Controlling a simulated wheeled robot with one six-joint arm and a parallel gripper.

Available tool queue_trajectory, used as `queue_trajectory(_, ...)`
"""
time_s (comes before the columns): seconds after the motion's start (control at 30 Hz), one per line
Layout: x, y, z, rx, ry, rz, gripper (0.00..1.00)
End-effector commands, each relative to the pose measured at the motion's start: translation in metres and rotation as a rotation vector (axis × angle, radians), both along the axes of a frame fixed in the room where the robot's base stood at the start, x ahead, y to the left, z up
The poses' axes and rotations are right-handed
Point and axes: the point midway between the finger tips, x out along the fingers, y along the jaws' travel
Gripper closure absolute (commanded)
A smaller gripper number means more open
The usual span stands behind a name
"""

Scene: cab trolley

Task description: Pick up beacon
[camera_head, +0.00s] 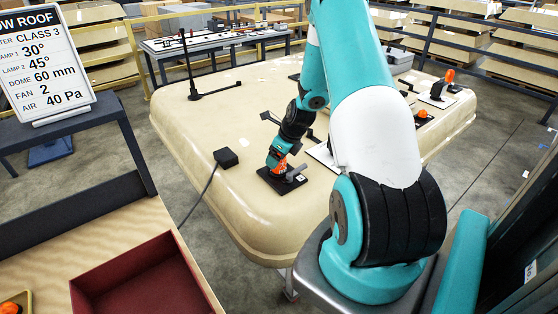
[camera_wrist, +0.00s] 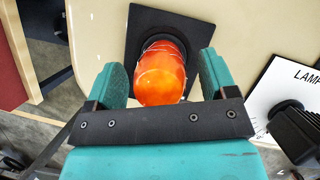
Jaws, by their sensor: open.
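An orange domed beacon (camera_wrist: 160,75) stands on a black square base (camera_wrist: 146,22) on the cream cab roof (camera_head: 190,120). In the head view the beacon (camera_head: 284,170) is mostly hidden behind my gripper (camera_head: 279,163). In the wrist view my gripper (camera_wrist: 165,80) is open, with one teal finger on each side of the orange dome. Narrow gaps seem to show between dome and fingers; I cannot tell whether either finger touches.
A black box with a cable (camera_head: 226,158) sits left of the beacon on the roof. A black stand with a rod (camera_head: 193,85) is farther back. Another orange beacon (camera_head: 449,77) stands at the far right. A red tray (camera_head: 140,280) and a sign (camera_head: 42,65) are at left.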

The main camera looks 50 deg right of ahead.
Motion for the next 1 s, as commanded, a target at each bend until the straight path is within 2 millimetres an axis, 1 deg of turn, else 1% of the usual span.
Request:
queue_trajectory(0.1,0.0,0.0,0.0,0.0,0.0,0.0,0.22)
queue_trajectory(0.13,0.0,0.0,0.0,0.0,0.0,0.0,0.24)
queue_trajectory(0.17,0.0,0.0,0.0,0.0,0.0,0.0,0.31)
queue_trajectory(0.2,0.0,0.0,0.0,0.0,0.0,0.0,0.4)
queue_trajectory(0.27,0.0,0.0,0.0,0.0,0.0,0.0,0.54)
queue_trajectory(0.3,0.0,0.0,0.0,0.0,0.0,0.0,0.63)
queue_trajectory(0.37,0.0,0.0,0.0,0.0,0.0,0.0,0.77)
queue_trajectory(0.4,0.0,0.0,0.0,-0.001,-0.001,0.0,0.79)
queue_trajectory(0.63,0.0,0.0,0.001,-0.001,-0.001,0.0,0.79)
queue_trajectory(0.77,0.001,-0.001,0.007,-0.003,-0.002,0.0,0.79)
queue_trajectory(0.87,0.001,-0.001,0.016,-0.004,-0.004,0.0,0.79)
queue_trajectory(0.97,0.001,-0.001,0.031,-0.005,-0.005,0.0,0.79)
queue_trajectory(1.0,0.001,-0.001,0.04,-0.005,-0.006,0.0,0.79)
